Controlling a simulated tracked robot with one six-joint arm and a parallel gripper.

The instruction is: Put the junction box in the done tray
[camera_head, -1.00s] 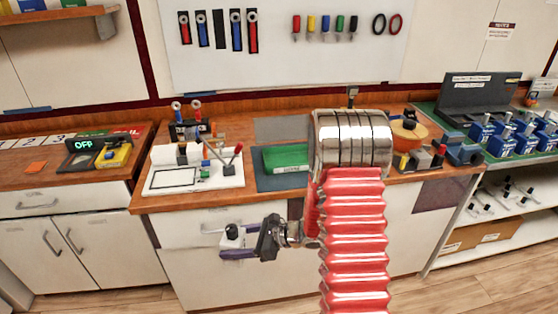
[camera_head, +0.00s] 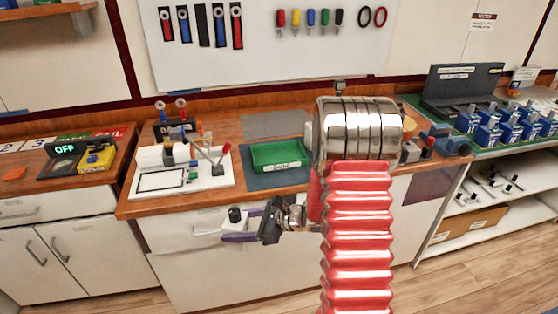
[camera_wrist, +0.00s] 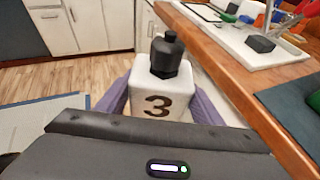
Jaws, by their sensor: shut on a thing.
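The junction box (camera_wrist: 157,98) is a white block marked "3" with a black gland on top. In the wrist view it sits upright between the purple fingers of my gripper (camera_wrist: 160,112), which are shut on it. In the head view my gripper (camera_head: 238,231) holds the box (camera_head: 229,226) in front of the workbench's drawer front, below the top edge. The done tray (camera_head: 278,168) is a green, labelled tray on a dark mat on the bench. It lies above and to the right of my gripper in the head view. My red arm hides the bench beside it.
A white board (camera_head: 214,180) with tools stands left of the tray. The bench's wooden front edge (camera_head: 160,208) lies between my gripper and the bench top.

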